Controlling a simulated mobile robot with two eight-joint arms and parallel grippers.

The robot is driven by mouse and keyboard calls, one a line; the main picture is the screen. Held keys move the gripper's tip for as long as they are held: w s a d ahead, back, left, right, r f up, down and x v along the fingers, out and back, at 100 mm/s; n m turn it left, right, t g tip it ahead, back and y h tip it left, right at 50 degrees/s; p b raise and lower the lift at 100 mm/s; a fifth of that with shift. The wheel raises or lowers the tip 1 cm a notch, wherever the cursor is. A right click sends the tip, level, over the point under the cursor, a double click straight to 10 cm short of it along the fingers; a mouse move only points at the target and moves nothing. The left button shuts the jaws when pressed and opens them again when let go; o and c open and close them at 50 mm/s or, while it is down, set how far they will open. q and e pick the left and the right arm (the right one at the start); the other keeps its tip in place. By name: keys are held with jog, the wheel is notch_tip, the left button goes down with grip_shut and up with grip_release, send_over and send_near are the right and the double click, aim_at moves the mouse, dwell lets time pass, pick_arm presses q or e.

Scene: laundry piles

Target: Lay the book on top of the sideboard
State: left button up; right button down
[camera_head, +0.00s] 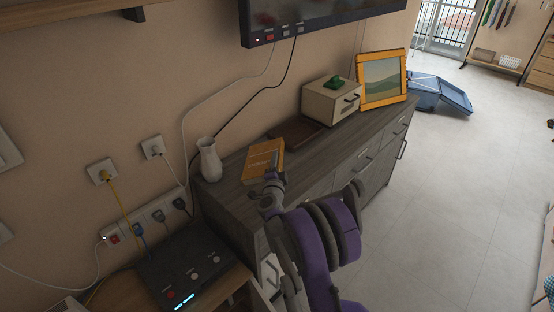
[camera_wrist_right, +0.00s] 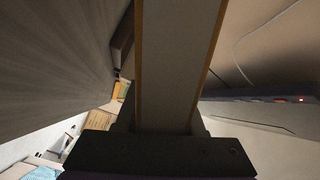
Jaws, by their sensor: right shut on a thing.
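The orange book (camera_head: 263,159) is over the near-left part of the grey wooden sideboard top (camera_head: 236,190). My right gripper (camera_head: 272,180) is shut on the book's near edge. In the right wrist view the book (camera_wrist_right: 178,65) extends away from the jaws, its pale page edges between thin orange covers. The sideboard top (camera_wrist_right: 50,60) runs along the left of that view, beside one cover. I cannot tell whether the book touches the sideboard. My left gripper is not in view.
A white vase (camera_head: 208,160) stands left of the book. Behind the book are a dark tray (camera_head: 298,131), a small drawer box (camera_head: 331,101) with a green object (camera_head: 336,82) on it, and a yellow-framed picture (camera_head: 382,79). A TV hangs above. A black device (camera_head: 187,268) sits at lower left.

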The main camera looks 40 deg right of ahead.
jog(key=shift+f+b, duration=0.3)
jog(key=shift+f, duration=0.5)
jog(key=shift+f+b, duration=1.55)
jog(key=shift+f, duration=0.05)
jog(key=shift+c, duration=2.2)
grip_release()
jog(key=v, duration=1)
jog(key=shift+s+a+b, duration=0.25)
jog(key=shift+a+b, duration=0.05)
jog(key=shift+b, duration=0.05)
